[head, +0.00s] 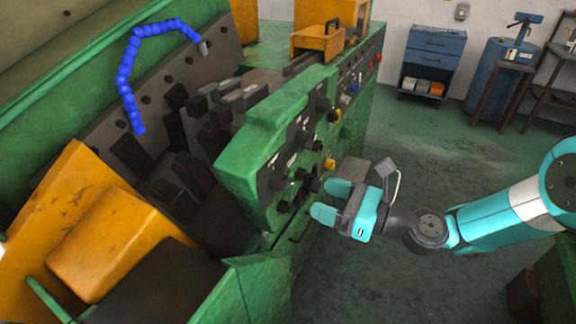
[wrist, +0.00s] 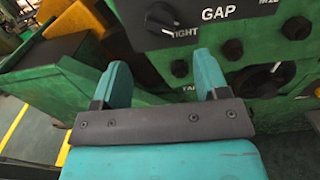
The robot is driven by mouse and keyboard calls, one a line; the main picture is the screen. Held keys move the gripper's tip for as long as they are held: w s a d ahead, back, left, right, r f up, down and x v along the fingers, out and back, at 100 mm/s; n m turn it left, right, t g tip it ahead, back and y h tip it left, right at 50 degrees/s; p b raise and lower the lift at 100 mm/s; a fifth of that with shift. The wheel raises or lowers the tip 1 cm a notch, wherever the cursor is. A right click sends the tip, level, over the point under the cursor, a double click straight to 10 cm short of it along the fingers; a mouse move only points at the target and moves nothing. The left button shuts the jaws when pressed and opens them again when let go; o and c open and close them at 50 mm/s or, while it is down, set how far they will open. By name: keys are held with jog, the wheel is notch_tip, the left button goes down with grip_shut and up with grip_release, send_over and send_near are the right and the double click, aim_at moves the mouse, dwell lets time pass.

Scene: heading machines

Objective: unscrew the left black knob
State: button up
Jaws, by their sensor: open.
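Several black knobs sit on the green machine's front panel. In the wrist view, one black knob (wrist: 162,17) is at upper left beside the "TIGHT" label, and a smaller one (wrist: 178,68) shows between my finger tips. Further right are another black knob (wrist: 233,49) and a larger dark dial knob (wrist: 262,80). I cannot tell for sure which is the task's left knob. In the head view, black knobs (head: 276,181) show left of my gripper (head: 328,200). My gripper is open, its teal fingers pointing at the panel; nothing is visibly held. Contact cannot be told.
The green machine panel (head: 250,150) runs toward the back, with a yellow knob (head: 329,163) near my gripper. Yellow guards (head: 115,240) and a blue hose (head: 125,75) lie at left. Green floor (head: 430,135) is open behind my arm; a blue cabinet (head: 434,55) stands at the wall.

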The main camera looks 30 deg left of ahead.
aim_at(287, 181)
jog(key=a, duration=0.3)
jog(key=a+p, duration=0.1)
jog(key=a, duration=0.2)
jog(key=s+a, duration=0.1)
jog(key=a, duration=0.2)
jog(key=shift+p, duration=0.4)
jog(key=c, duration=0.9)
